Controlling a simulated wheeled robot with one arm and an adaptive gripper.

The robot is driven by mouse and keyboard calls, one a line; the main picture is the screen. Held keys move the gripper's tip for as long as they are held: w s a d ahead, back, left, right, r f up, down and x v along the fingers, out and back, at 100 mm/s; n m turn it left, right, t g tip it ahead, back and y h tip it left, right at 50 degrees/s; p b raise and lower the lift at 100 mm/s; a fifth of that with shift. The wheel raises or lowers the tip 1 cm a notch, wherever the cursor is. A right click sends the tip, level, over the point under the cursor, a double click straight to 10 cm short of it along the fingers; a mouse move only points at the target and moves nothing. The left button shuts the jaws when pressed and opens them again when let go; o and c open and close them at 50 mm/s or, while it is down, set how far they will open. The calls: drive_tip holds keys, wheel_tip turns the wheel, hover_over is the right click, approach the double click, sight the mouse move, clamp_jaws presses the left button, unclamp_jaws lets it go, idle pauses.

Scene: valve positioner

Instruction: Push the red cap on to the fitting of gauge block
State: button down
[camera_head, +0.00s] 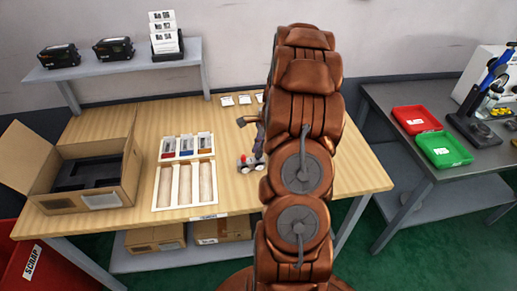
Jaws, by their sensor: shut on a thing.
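A small assembly stands on the wooden table, partly hidden behind my copper arm. It looks like the gauge block (252,166), with small round white faces and red spots low at its front. A dark flat piece and a greyish body rise above it. Which red spot is the cap, and whether it sits on a fitting, is too small to tell. My gripper and what it holds are hidden behind my arm.
A shelf (120,64) stands behind. Red (414,120) and green (443,149) trays lie on the right bench.

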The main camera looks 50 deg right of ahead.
drive_tip(key=shift+f, duration=0.55)
drive_tip(key=c, duration=1.1)
unclamp_jaws()
drive_tip(key=shift+o, duration=0.2)
drive_tip(key=v, duration=1.2)
drive_tip(key=s+a+r+n+g, duration=0.15)
drive_tip(key=a+n, duration=0.25)
drive_tip(key=a, duration=0.4)
drive_tip(key=s+a+r+n, duration=0.1)
drive_tip(key=a+r+n, duration=0.2)
drive_tip(key=a, duration=0.5)
drive_tip(key=s+a+r+n+g, duration=0.15)
drive_tip(key=a+n, duration=0.25)
drive_tip(key=a, duration=0.4)
drive_tip(key=s+a+n+h, duration=0.1)
drive_tip(key=s+a+n, duration=0.5)
drive_tip(key=s, duration=0.3)
drive_tip(key=s+a+n+h, duration=0.2)
drive_tip(key=s+a+n, duration=0.3)
drive_tip(key=s, duration=0.4)
drive_tip(key=shift+a+n, duration=0.4)
drive_tip(key=shift+n, duration=0.3)
